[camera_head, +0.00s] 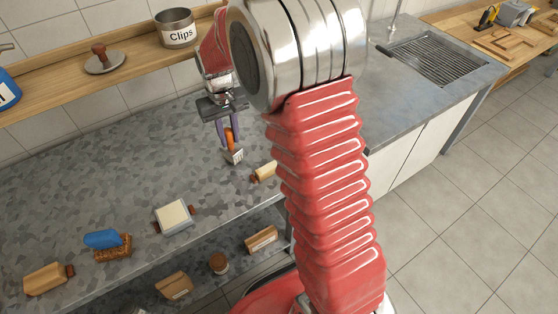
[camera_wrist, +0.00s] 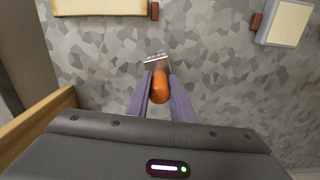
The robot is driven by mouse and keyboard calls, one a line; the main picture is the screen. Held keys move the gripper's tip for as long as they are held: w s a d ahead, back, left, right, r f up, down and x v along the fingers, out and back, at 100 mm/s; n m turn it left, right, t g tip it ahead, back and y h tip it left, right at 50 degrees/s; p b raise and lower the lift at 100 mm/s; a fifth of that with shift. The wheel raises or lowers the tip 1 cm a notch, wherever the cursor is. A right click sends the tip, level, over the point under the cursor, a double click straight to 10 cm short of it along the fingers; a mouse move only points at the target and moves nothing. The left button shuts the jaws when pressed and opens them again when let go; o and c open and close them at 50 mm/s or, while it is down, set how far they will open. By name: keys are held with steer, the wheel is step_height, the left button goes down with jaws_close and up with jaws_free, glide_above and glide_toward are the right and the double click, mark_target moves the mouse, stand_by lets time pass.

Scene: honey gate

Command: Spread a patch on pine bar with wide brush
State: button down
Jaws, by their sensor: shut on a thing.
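My gripper (camera_head: 229,138) is shut on the orange handle of a short tool (camera_head: 235,157) with a flat grey-white end, which looks like the wide brush. It points down over the grey counter; whether it touches is unclear. In the wrist view the brush (camera_wrist: 157,61) shows between the purple fingers (camera_wrist: 160,84). A pale wooden bar (camera_head: 265,172) with a brown end piece lies right of the brush, partly hidden by my arm; it also shows at the wrist view's top left (camera_wrist: 100,7). Another wooden bar (camera_head: 44,279) lies at the front left. I cannot tell which is pine.
A wooden shelf (camera_head: 130,69) at the back carries a Clips tin (camera_head: 177,29). The counter between brush and panel is clear.

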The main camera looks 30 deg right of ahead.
steer(key=shift+r, duration=2.55)
steer(key=shift+s, duration=0.15)
